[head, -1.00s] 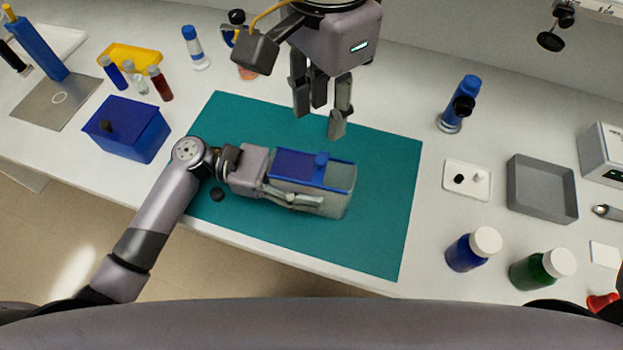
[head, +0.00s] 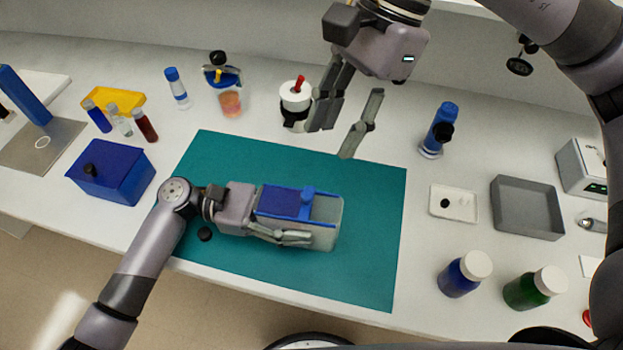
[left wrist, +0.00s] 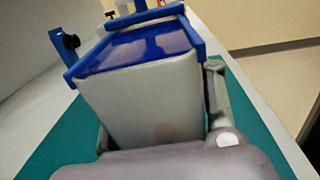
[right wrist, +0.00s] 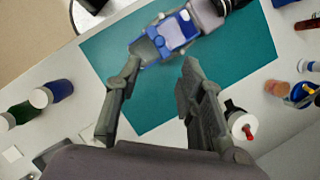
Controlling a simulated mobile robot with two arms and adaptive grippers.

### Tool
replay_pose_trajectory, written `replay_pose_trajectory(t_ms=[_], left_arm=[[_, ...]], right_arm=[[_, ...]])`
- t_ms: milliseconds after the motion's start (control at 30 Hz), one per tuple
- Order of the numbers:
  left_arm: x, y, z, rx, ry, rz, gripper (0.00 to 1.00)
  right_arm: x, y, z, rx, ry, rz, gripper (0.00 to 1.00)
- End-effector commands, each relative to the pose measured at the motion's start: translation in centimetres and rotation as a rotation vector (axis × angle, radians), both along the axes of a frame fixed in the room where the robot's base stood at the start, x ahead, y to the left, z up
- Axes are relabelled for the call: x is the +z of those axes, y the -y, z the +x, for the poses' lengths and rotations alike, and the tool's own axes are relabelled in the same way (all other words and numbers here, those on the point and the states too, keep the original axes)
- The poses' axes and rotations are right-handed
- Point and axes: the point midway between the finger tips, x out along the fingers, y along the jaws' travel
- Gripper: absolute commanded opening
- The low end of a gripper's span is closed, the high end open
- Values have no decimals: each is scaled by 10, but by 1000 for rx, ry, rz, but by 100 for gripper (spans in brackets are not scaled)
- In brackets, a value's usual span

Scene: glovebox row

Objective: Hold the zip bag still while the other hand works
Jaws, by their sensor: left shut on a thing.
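The zip bag (head: 325,232) is a pale, translucent, box-like body with a blue frame and blue slider on top. It lies on the teal mat and fills much of the left wrist view (left wrist: 150,100). My left gripper (head: 296,214) is shut on it from the left, with one finger along its near side; the far finger is mostly hidden. My right gripper (head: 332,142) is open and empty above the mat's back edge, apart from the bag. The right wrist view shows its two fingers spread (right wrist: 160,70), with the bag beyond them.
The teal mat (head: 370,260) is clear right of the bag. A blue box (head: 112,172) stands left. A white-lidded jar with a red knob (head: 295,97) is close behind my right gripper. A blue tube (head: 438,130), grey tray (head: 527,207) and two bottles (head: 462,275) stand right.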

Motion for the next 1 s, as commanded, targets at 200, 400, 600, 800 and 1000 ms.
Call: replay_pose_trajectory(t_ms=[200, 400, 600, 800, 1000], left_arm=[[0, 0, 0, 0, 0, 0, 20], [0, 0, 0, 0, 0, 0, 20], [0, 0, 0, 0, 0, 0, 20], [0, 0, 0, 0, 0, 0, 20], [0, 0, 0, 0, 0, 0, 20]], right_arm=[[-40, -14, -10, 3, -4, -3, 36], [-74, -26, -17, 3, -2, -2, 36], [-94, -33, -21, 2, -1, -2, 36], [-98, -35, -21, 1, 1, -1, 36], [-98, -35, -21, 1, 1, -1, 33]])
